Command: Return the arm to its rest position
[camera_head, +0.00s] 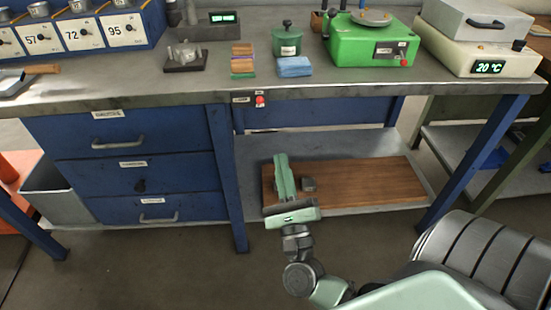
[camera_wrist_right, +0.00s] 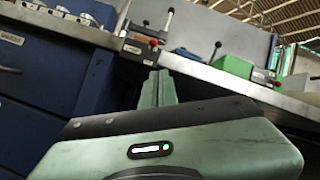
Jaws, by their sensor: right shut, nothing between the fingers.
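My right gripper (camera_head: 284,178) shows in the head view in front of the workbench, over the wooden board on the lower shelf. Its light green fingers are together and hold nothing. In the right wrist view the shut fingers (camera_wrist_right: 158,88) point up toward the bench edge. My right arm comes in from the bottom of the head view. My left gripper is not in either view.
The workbench (camera_head: 150,97) has blue drawers (camera_head: 140,180) at left. A wooden board (camera_head: 370,183) with a small grey block (camera_head: 309,184) lies on its lower shelf. A green machine (camera_head: 362,45) and a box reading 20 °C (camera_head: 478,55) stand on top. Floor in front is clear.

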